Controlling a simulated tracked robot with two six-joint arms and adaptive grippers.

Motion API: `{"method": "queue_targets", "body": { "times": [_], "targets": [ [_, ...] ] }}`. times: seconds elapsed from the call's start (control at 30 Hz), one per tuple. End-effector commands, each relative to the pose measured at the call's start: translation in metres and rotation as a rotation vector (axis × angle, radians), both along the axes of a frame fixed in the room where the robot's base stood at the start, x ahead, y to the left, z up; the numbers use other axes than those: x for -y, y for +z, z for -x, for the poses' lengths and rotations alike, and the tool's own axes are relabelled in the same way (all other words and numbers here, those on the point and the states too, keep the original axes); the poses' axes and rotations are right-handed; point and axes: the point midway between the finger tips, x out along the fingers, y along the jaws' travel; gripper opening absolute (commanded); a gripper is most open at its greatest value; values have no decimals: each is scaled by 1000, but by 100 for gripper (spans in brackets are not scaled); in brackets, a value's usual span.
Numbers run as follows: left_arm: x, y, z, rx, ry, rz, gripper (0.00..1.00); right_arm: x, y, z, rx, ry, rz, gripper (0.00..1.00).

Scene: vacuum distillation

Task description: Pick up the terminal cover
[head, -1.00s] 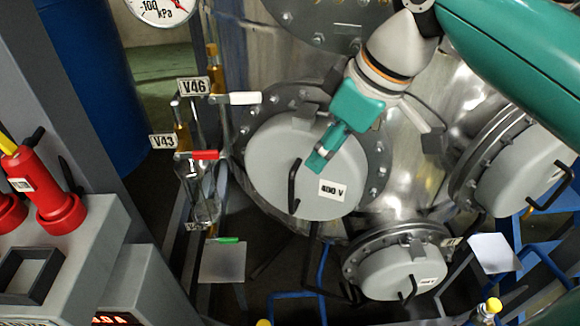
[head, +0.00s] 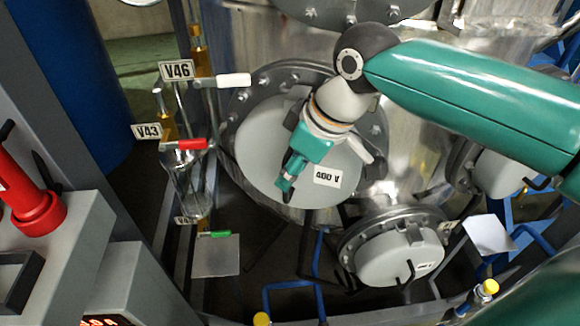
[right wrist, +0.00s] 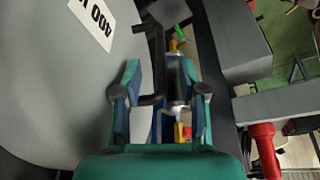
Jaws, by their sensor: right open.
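The terminal cover (head: 258,150) is a large round light-grey lid with a "400 V" label, seated on a bolted flange of the metal vessel. It fills the left of the right wrist view (right wrist: 50,100). Its black bar handle (right wrist: 158,55) reaches between the open fingers of my right gripper (right wrist: 160,85) in that view; I cannot tell whether they touch it. In the head view my right gripper (head: 288,184) is in front of the cover's lower middle and hides most of the handle. My left gripper is not in view.
A smaller grey cover (head: 385,262) sits below right, and another (head: 500,175) at the right. Glassware (head: 187,180) with valves, a red handle (head: 188,144) and a white handle (head: 233,80) stands left of the cover. A red extinguisher-like object (head: 35,205) is at far left.

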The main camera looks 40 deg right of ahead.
Motion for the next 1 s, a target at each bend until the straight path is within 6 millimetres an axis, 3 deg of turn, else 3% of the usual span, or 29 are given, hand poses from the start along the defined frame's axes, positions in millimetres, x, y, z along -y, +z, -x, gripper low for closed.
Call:
{"method": "queue_targets", "body": {
  "times": [0.3, 0.6, 0.63, 0.87, 1.0],
  "targets": [
    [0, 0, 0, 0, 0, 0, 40, -5, -40, -13, -4, -1, 1, 41],
    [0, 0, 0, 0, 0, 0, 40, -6, -45, -16, 0, -1, 0, 41],
    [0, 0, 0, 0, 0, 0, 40, -6, -45, -16, 0, -1, 0, 40],
    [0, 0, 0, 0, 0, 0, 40, -6, -45, -16, 0, -1, 0, 1],
    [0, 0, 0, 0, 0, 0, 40, -6, -44, -16, 0, -1, 0, 0]
  ]
}}
